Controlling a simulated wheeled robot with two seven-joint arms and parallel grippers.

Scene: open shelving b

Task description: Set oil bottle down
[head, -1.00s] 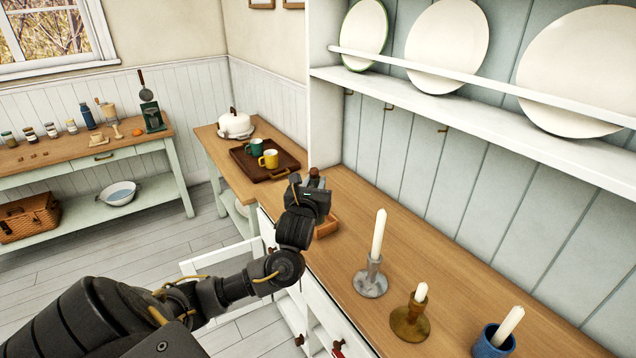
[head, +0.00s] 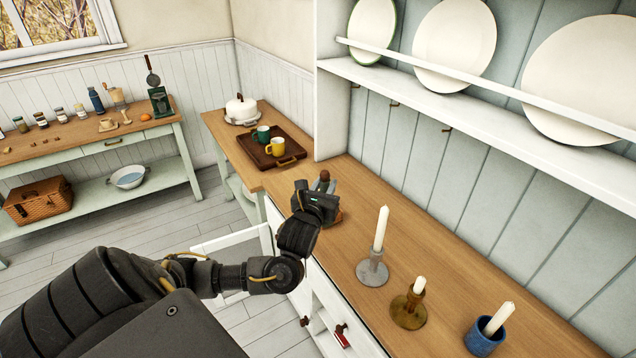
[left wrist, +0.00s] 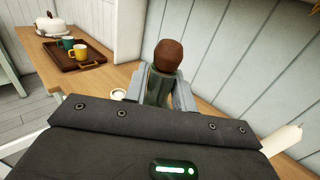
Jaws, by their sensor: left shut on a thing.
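The oil bottle (head: 323,181) is greenish with a rounded brown stopper. Its top shows above my left gripper (head: 322,193) in the head view. In the left wrist view the bottle (left wrist: 160,88) stands about upright between the two grey fingers of the gripper (left wrist: 161,93), which is shut on it. The bottle's lower part is hidden by the gripper, so I cannot tell whether its base touches the wooden countertop (head: 425,268). My right gripper is not in view.
A small brown wooden piece (head: 337,216) is partly hidden behind the gripper. Candle holders (head: 373,271) stand to the right. A tray (head: 260,156) with two mugs lies beyond. A plate rack (head: 480,105) overhangs the back.

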